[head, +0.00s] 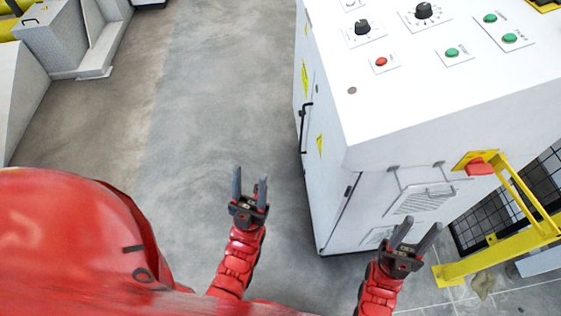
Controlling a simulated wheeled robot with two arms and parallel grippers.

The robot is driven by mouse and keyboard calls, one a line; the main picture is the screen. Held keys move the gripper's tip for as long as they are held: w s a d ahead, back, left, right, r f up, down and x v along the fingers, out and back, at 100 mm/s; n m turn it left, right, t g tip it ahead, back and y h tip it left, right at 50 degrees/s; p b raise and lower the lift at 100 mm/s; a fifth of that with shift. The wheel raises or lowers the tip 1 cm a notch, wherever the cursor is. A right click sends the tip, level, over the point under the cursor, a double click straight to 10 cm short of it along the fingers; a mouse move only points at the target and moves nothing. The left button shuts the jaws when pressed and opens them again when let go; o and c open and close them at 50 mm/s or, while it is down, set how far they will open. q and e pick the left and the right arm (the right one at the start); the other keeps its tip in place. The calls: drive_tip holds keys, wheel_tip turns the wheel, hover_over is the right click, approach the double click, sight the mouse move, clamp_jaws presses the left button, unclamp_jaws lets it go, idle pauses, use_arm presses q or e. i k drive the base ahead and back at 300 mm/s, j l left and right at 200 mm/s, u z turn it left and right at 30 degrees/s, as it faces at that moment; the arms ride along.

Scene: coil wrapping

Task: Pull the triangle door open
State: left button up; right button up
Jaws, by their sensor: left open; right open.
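The triangle door (312,165) is on the left side of the white control cabinet and shows at a steep angle. It carries yellow triangle signs (319,146) and a black bar handle (304,126). The door appears flush with the cabinet side. My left gripper (249,182) is open and empty, over the floor to the left of the door and lower in the picture than the handle, apart from it. My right gripper (417,230) is open and empty, in front of the cabinet's vented front face.
The white cabinet (440,120) has knobs and buttons on its sloped top. A yellow bracket (520,205) with a red part stands out at its right. Grey floor (215,85) left of the door is clear. Other machinery (55,45) stands at the upper left.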

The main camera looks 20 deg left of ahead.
sight(330, 187)
drive_tip(key=i+j+u, duration=0.15)
drive_tip(key=u, duration=0.2)
drive_tip(key=i+j+u, duration=0.15)
drive_tip(key=u, duration=0.15)
drive_tip(key=i+l+u, duration=0.1)
drive_tip(key=i, duration=0.4)
